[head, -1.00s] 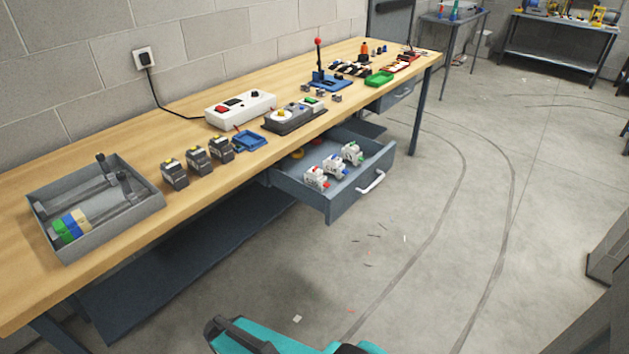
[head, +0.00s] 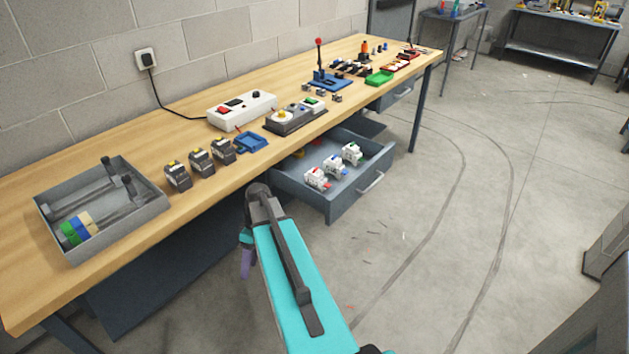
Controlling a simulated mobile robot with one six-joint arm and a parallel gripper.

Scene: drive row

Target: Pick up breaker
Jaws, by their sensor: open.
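Three small white breakers lie in a row in the open grey drawer (head: 345,205) under the bench: one with red (head: 317,178), one with blue (head: 335,167) and one with green (head: 352,153). The task does not say which breaker is meant. My gripper (head: 246,263) is partly hidden behind my teal arm. What shows of it is a purple part pointing down, in front of the bench and left of the drawer. It is open, with nothing seen in it, and apart from the breakers.
On the bench (head: 120,150) stand a grey tray (head: 120,240), several dark blocks (head: 178,178), a blue holder (head: 251,142), a white switch box (head: 241,110) and a grey control box (head: 295,119). The floor right of the drawer is mostly clear.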

